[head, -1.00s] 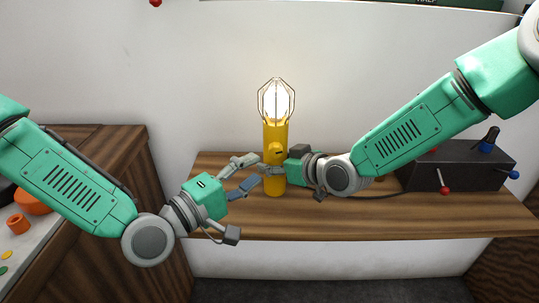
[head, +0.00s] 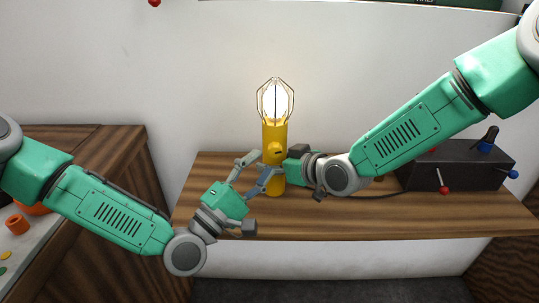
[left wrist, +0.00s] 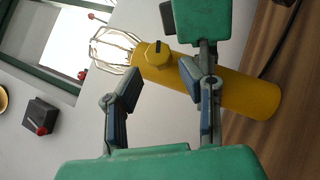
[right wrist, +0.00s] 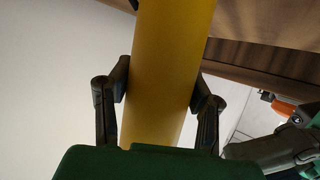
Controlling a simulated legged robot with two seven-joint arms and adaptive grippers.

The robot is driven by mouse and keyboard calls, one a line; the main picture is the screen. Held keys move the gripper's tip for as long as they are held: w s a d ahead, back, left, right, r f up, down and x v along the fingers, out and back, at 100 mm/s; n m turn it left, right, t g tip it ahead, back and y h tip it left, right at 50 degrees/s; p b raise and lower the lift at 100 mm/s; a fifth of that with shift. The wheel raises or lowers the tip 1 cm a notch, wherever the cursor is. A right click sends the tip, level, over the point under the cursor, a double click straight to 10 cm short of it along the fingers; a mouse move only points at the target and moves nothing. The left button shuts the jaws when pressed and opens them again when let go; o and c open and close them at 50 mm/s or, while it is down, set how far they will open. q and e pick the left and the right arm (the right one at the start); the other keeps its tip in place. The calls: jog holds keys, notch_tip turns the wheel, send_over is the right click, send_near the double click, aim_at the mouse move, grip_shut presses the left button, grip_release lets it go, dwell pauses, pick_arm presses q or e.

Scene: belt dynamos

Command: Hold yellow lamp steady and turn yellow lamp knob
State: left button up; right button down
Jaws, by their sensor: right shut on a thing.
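The yellow lamp (head: 275,133) stands upright on the wooden shelf, its caged bulb lit. Its round yellow knob (head: 277,152) faces forward on the upper body and shows in the left wrist view (left wrist: 158,52). My right gripper (head: 282,171) comes in from the right and is shut on the lamp body below the knob; the right wrist view shows a finger on each side of the yellow body (right wrist: 163,75). My left gripper (head: 258,170) is open and empty, in front of the lamp and slightly left of and below the knob. Its fingers (left wrist: 165,95) are wide apart.
The wooden shelf (head: 330,222) is clear in front of the lamp. A dark box (head: 460,170) with red and blue levers stands at the right, with a cable running toward the lamp. A wooden cabinet (head: 120,150) stands at the left.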

aim_at(269, 155)
pick_arm(q)
jog(key=shift+x, duration=1.7)
pick_arm(e)
jog(key=shift+f, duration=0.1)
pick_arm(q)
grip_shut()
jog(key=shift+r+m+g, duration=0.15)
jog(key=shift+m+g, duration=0.35)
jog(key=shift+m, duration=0.2)
jog(key=shift+a+m+g+y, duration=0.1)
jog(key=shift+m+g+y, duration=0.3)
jog(key=shift+m+g, duration=0.5)
grip_release()
